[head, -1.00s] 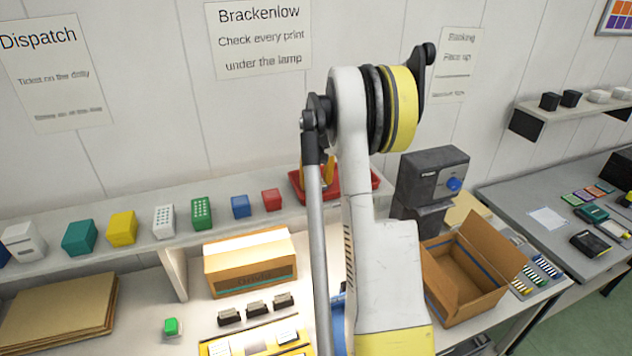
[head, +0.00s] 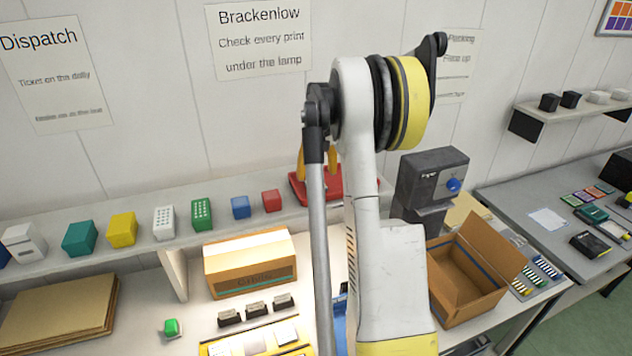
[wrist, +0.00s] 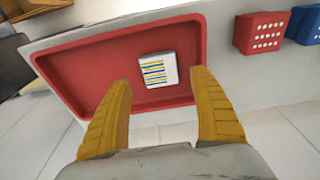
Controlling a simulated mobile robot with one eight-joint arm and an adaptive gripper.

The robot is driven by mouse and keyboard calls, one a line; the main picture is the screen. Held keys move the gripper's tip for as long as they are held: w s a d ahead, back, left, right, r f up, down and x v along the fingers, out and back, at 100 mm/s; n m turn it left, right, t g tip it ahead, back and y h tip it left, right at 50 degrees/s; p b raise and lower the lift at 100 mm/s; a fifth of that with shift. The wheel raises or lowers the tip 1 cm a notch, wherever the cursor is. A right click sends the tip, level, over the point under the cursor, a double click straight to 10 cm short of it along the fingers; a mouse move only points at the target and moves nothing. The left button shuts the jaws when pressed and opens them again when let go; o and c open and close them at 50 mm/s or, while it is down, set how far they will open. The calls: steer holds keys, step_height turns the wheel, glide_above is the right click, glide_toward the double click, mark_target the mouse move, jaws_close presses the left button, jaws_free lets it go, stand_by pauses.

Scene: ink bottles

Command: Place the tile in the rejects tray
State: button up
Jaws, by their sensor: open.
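A white tile (wrist: 157,70) with blue, yellow and dark stripes shows inside a red tray (wrist: 85,68) in the wrist view, right of the tray's middle. It appears to lie on the tray's floor. My gripper (wrist: 160,79) is open, its two yellow fingers spread wide near the tray's edge. The tile lies beyond the fingertips, between them in the picture, with no visible contact. In the head view the red tray (head: 295,190) stands on the shelf by the wall, partly hidden by my arm; the tile is not visible there. No tray label shows.
Red (head: 272,200), blue (head: 241,207) and green (head: 202,213) blocks stand on the shelf left of the tray. A dark grey machine (head: 432,180) and an open cardboard box (head: 465,275) stand to the right. A closed carton (head: 248,265) sits below the shelf.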

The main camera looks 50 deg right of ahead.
mark_target(318, 188)
step_height(318, 188, up, 8)
steer(key=s, duration=0.1)
steer(key=a+r+n+t, duration=0.1)
steer(key=a+r, duration=0.1)
steer(key=a, duration=0.6)
steer(key=a+r+n, duration=0.1)
steer(key=a+r, duration=0.2)
steer(key=a, duration=0.5)
steer(key=s+a+n+t, duration=0.1)
steer(key=s+a, duration=0.3)
steer(key=a, duration=0.6)
steer(key=s+a+n+t, duration=0.15)
steer(key=s+a, duration=0.35)
steer(key=a, duration=0.5)
steer(key=s+a+f+n+t, duration=0.1)
steer(key=s+a+f+t, duration=0.1)
steer(key=s+a+f, duration=0.4)
steer(key=s+a, duration=0.1)
steer(key=a, duration=0.2)
steer(key=shift+s+y, duration=0.4)
